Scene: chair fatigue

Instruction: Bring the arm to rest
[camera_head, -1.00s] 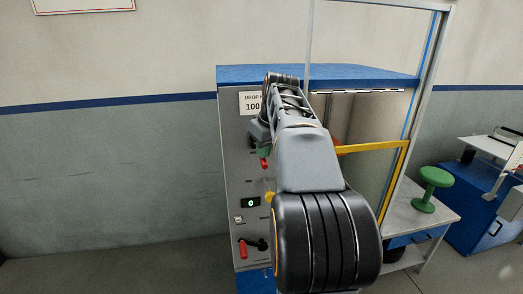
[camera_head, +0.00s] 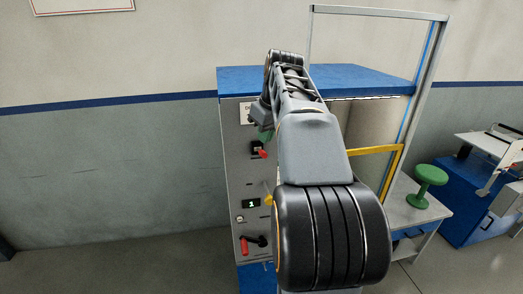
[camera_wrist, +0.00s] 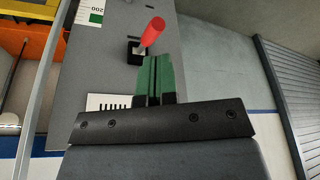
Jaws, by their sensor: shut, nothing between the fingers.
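My gripper (camera_wrist: 158,80) shows in the wrist view with its two green fingers pressed together and nothing between them. In the head view only a bit of green (camera_head: 265,134) shows, mostly hidden behind my arm. A red-handled lever (camera_wrist: 152,32) on the machine's grey front panel (camera_wrist: 110,60) stands just beyond the fingertips. In the head view that lever (camera_head: 260,152) is a little below the gripper. My arm stretches forward and up in front of the machine and hides part of its panel.
The machine has a blue top (camera_head: 350,77), a yellow bar (camera_head: 375,150) and a metal frame (camera_head: 424,70). Lower on the panel are a lit display (camera_head: 251,203) reading 1 and another red handle (camera_head: 245,246). A green stool-like object (camera_head: 430,180) stands on a side table (camera_head: 411,210). The floor at left is clear.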

